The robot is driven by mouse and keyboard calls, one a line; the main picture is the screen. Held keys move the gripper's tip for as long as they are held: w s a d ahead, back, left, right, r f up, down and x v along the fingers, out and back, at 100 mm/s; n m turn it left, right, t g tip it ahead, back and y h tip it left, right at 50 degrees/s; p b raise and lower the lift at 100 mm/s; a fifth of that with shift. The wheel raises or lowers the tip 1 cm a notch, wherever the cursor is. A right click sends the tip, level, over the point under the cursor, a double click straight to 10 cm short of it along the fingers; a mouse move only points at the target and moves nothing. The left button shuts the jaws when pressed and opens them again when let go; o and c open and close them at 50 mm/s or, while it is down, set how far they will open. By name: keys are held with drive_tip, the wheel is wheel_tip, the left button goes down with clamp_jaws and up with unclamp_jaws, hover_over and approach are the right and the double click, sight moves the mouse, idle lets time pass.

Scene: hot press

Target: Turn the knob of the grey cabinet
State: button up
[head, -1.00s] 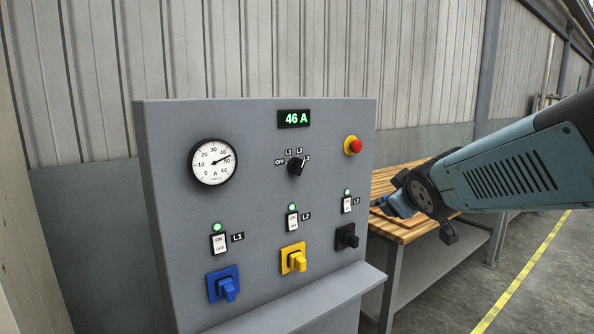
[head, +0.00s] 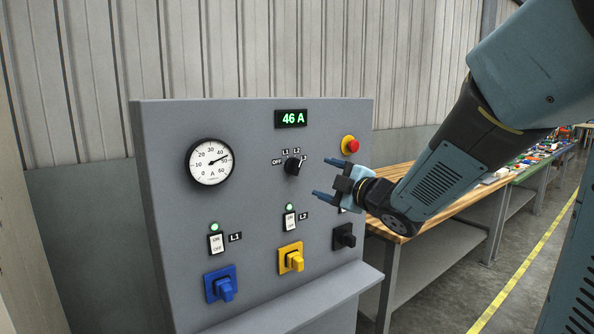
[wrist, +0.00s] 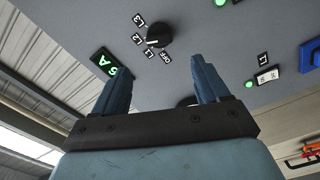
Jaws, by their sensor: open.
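The grey cabinet (head: 255,215) stands in front of me. Its black selector knob (head: 292,166) has OFF, L1, L2 and L3 labels and sits below the green 46 A display (head: 291,118). The knob also shows in the wrist view (wrist: 160,35), just beyond the fingertips; its white mark seems to point near L2, but this is small. My gripper (head: 326,178) is open and empty, right of the knob and apart from it, with fingers pointing toward the panel. It also shows in the wrist view (wrist: 160,66). My gripper and arm hide the L3 switch in part.
A dial gauge (head: 209,162) is at upper left. A red stop button (head: 349,145) is close above my gripper. Blue (head: 220,285), yellow (head: 291,258) and black (head: 344,237) rotary switches line the lower panel. A wooden-topped bench (head: 400,228) stands right of the cabinet.

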sight(298, 170)
drive_tip(key=x, duration=1.1)
drive_tip(key=shift+w+a, duration=0.15)
drive_tip(key=shift+w, duration=0.05)
drive_tip(key=c, duration=1)
drive_tip(key=shift+s+a, duration=0.1)
drive_tip(key=shift+a, duration=0.1)
drive_tip(key=shift+c, duration=0.3)
drive_tip(key=shift+d+f, duration=0.1)
drive_tip(key=m, duration=0.3)
drive_tip(key=shift+f+m, duration=0.15)
drive_tip(key=shift+m, duration=0.25)
drive_tip(key=m, duration=0.5)
drive_tip(key=shift+d, duration=0.1)
